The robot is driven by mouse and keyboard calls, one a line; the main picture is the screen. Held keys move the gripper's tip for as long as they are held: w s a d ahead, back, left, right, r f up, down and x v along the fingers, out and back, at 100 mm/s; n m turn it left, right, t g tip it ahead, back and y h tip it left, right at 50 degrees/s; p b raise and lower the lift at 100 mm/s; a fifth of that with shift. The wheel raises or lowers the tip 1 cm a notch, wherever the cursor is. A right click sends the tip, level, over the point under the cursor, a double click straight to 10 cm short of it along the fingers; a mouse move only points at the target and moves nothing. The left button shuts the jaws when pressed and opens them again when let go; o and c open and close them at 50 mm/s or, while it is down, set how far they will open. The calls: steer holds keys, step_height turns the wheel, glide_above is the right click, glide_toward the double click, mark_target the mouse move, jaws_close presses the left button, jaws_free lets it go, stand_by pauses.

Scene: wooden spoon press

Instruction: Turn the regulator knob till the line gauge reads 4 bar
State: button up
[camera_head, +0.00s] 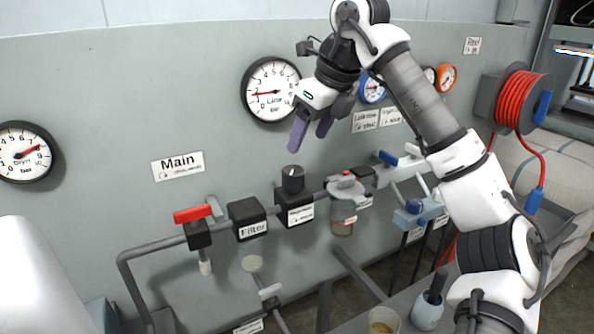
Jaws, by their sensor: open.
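The line gauge (266,101) is a round white dial with a black rim on the wall. Its red needle points left and slightly down; the exact reading is too small to tell. The regulator knob (293,179) is a black upright cylinder on top of the dark labelled regulator block (296,208) on the pipe. My gripper (311,138) has two purple fingers and is open and empty. It hangs above and slightly right of the knob in the picture, apart from it, just right of the line gauge. The knob is not covered by the gripper.
The red main valve handle (192,215) and filter block (248,218) are left of the regulator. A bowl unit (344,205) stands close on its right. Another gauge (25,152) is far left. A blue gauge (371,91) sits behind my arm. A red hose reel (519,97) is right.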

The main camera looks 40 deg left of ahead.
mark_target(295, 170)
steer(key=p+x, duration=0.1)
steer(key=x, duration=0.9)
steer(key=shift+a+f, duration=0.25)
steer(key=shift+f, duration=0.1)
steer(key=c, duration=1)
